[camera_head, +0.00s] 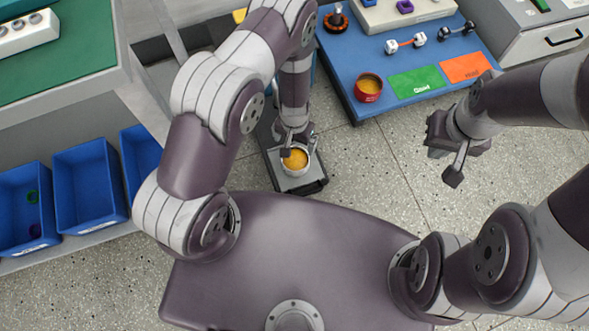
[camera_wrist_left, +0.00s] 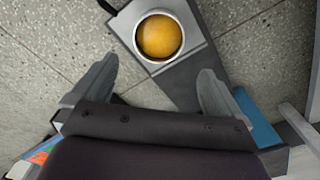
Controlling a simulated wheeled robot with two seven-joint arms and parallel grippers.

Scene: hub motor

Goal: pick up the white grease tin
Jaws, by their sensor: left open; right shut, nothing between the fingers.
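The white grease tin (camera_head: 296,161), round and open-topped with orange-yellow grease inside, stands upright on a small grey platform (camera_head: 318,182) near the floor. It shows in the left wrist view (camera_wrist_left: 159,37) at top centre, beyond the fingertips. My left gripper (camera_head: 294,146) is over the tin's far side in the head view and hides part of its rim. In the left wrist view its fingers (camera_wrist_left: 157,72) are spread wide with nothing between them. I cannot tell its exact height above the tin. My right gripper (camera_head: 455,170) is shut and empty, at the right over the floor.
A blue table (camera_head: 345,58) holds a red grease tin (camera_head: 368,87), a green card (camera_head: 416,82), an orange card (camera_head: 465,67) and small parts. Blue bins (camera_head: 88,182) stand under the green-topped bench (camera_head: 85,35) at left. Speckled floor (camera_head: 380,170) is clear right of the platform.

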